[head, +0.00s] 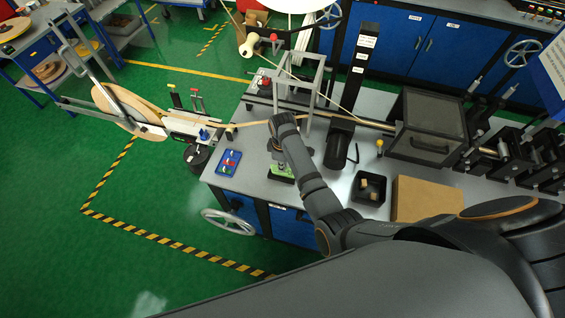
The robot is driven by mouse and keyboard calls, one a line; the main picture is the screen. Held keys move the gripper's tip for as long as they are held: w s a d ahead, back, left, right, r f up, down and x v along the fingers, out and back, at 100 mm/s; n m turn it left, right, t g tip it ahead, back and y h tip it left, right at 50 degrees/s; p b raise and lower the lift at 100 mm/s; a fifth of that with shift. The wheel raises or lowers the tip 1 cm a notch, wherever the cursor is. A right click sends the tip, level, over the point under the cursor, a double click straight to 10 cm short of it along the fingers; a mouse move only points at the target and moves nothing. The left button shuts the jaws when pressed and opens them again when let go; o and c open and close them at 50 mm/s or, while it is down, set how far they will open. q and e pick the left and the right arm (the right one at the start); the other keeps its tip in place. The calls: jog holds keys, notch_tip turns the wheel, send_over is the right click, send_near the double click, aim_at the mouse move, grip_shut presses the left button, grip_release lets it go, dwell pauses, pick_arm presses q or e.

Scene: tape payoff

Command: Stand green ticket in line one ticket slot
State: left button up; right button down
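My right arm reaches in from the lower right, and its wrist is over the grey bench (325,185). My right gripper (277,150) points down there; its fingers are mostly hidden by the wrist and too small to tell open from shut. A small green piece (283,170) shows just below the gripper, close to the bench top; I cannot tell whether it is the green ticket or whether it is held. A blue board (229,162) with small red, green and pale pieces lies left of the gripper, near the bench's left edge. My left gripper is not in view.
A metal frame (313,75) and a black post (356,75) stand behind the wrist. A black bin (368,188) with small blocks and a cardboard-brown box (425,199) are to the right. A pale strip runs from the reel (120,108) at left across the bench.

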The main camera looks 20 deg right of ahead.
jog(key=shift+f, duration=0.2)
jog(key=c, duration=1.4)
grip_release()
jog(key=shift+c, duration=0.2)
jog(key=shift+r, duration=0.4)
notch_tip(320, 180, up, 7)
jog(key=shift+f, duration=0.15)
